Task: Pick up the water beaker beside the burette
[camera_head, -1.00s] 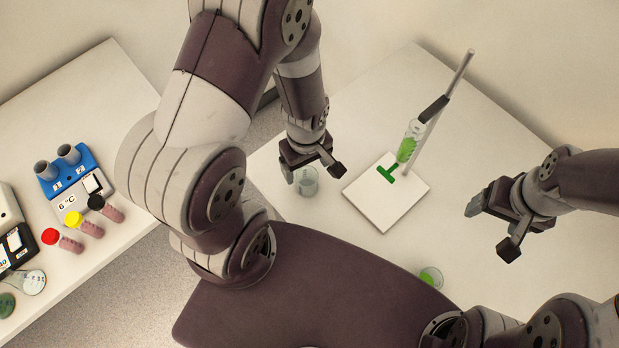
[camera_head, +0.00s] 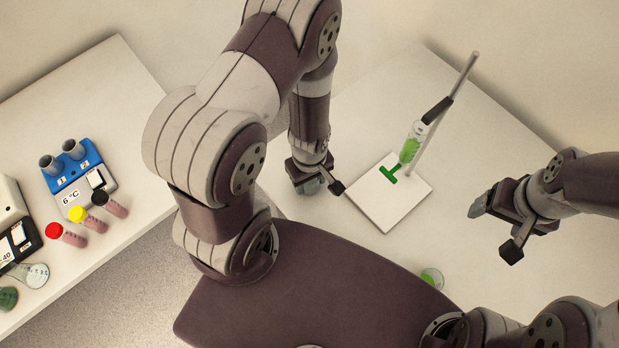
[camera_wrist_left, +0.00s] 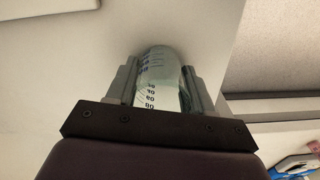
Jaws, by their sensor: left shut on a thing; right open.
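The water beaker (camera_wrist_left: 160,80) is clear glass with dark graduation marks and shows between the two fingers of my left gripper (camera_wrist_left: 160,88) in the left wrist view. The left gripper is shut on it. In the head view the beaker (camera_head: 312,187) is mostly hidden under my left gripper (camera_head: 318,180), to the left of the burette stand's white base (camera_head: 385,212). The burette (camera_head: 411,145) holds green liquid and is clamped on a tilted-looking rod. My right gripper (camera_head: 497,222) is open and empty, right of the stand.
A small beaker with green liquid (camera_head: 431,278) stands near the table's front. On the left table are a blue tube block (camera_head: 72,166), capped tubes (camera_head: 75,235) and a flask (camera_head: 34,275).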

